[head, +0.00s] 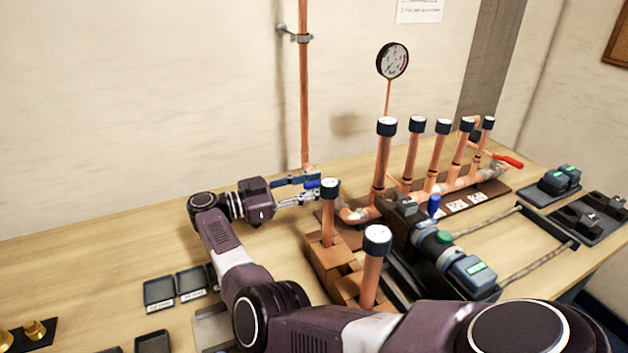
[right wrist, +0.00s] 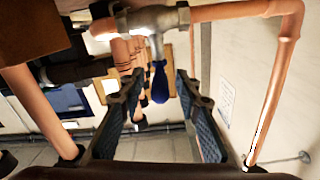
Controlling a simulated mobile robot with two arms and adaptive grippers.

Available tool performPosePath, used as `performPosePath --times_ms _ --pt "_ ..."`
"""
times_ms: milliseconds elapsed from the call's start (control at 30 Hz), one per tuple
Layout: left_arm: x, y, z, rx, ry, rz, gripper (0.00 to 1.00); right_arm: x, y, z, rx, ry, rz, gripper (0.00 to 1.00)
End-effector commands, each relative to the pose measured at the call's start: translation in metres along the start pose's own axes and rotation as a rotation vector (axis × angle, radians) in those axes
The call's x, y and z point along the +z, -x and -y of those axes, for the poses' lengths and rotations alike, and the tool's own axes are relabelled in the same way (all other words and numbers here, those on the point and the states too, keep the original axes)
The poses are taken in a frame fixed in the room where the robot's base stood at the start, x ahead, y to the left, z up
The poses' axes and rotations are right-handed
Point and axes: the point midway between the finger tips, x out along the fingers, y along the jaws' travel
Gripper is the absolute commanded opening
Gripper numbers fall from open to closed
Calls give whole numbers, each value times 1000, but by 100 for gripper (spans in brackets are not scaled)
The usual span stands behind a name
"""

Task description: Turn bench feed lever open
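In the right wrist view, a blue lever (right wrist: 160,82) extends from a metal valve (right wrist: 150,18) on copper pipe. My right gripper (right wrist: 165,97) is open, with its dark ribbed fingers on either side of the lever and a gap visible on both sides. In the head view, my right gripper (head: 317,189) is at the foot of the wall riser (head: 304,90), pointing right. Blue shows at its fingertips, but I cannot tell lever from finger there. The valve body is mostly hidden in that view. My left gripper is not in view.
A capped copper pipe (head: 328,220) stands close to the right gripper. The manifold (head: 462,186), with several capped stubs and a red lever (head: 508,161), runs to the right. A press tool (head: 465,272) lies in front. Small black trays (head: 159,291) sit at left.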

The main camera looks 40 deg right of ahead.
Motion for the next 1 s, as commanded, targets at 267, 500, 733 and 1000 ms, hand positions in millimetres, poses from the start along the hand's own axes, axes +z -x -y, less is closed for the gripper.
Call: performPosePath --times_ms 267,500,733,1000 --pt "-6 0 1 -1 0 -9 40 0 -2 0 0 -1 0 31" --pt "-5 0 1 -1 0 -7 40 0 -1 0 0 -1 0 4" --pt "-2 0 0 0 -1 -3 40 0 -1 0 0 -1 0 0" --pt "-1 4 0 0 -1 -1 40 -1 -4 -1 0 0 0 0"
